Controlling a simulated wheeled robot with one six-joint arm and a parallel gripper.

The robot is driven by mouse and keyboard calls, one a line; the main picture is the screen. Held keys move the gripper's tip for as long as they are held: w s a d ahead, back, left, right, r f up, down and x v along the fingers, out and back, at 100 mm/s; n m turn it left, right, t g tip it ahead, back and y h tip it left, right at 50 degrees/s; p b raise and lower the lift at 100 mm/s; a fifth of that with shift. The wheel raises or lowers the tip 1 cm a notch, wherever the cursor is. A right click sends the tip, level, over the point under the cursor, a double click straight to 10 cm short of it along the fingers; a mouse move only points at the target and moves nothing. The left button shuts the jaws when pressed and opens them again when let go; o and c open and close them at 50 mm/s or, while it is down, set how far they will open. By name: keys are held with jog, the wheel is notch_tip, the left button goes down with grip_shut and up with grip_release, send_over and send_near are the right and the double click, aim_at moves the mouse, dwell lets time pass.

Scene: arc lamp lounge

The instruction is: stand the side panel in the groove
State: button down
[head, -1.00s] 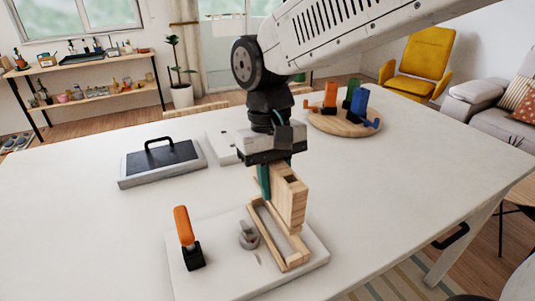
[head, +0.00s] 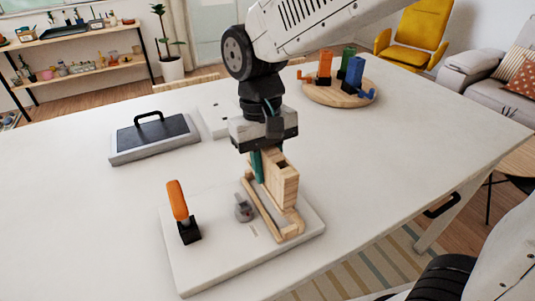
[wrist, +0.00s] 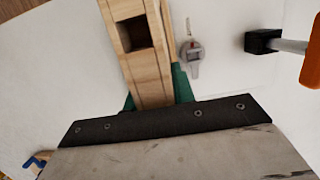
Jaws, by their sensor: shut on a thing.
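The side panel is a thick pale wooden piece (head: 286,188) with a square hole in its top. My gripper (head: 268,160) is shut on it and holds it upright; its green fingers also show either side of the wood in the wrist view (wrist: 156,94). The long wooden frame with the groove (head: 256,201) lies on a white base board (head: 203,262). The panel's lower end is down at the frame's right side. I cannot tell whether it sits inside the groove or how deep.
On the board, a grey metal knob (head: 243,211) and an orange-handled clamp (head: 177,201) stand left of the frame. A dark-topped tray with a handle (head: 153,138) and a round wooden board with coloured pieces (head: 318,95) are farther back. The table's right side is clear.

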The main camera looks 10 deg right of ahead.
aim_at(268, 185)
jog(key=shift+w+x, duration=0.2)
jog(key=shift+x, duration=0.8)
jog(key=shift+w+x, duration=0.15)
jog(key=shift+x, duration=0.65)
jog(key=shift+w+x, duration=0.2)
jog(key=shift+x, duration=0.6)
dwell(0.5)
jog(key=c, duration=1.1)
grip_release()
jog(key=shift+a+f, duration=0.1)
jog(key=shift+a, duration=0.05)
jog(key=v, duration=0.7)
jog(key=shift+r, duration=0.4)
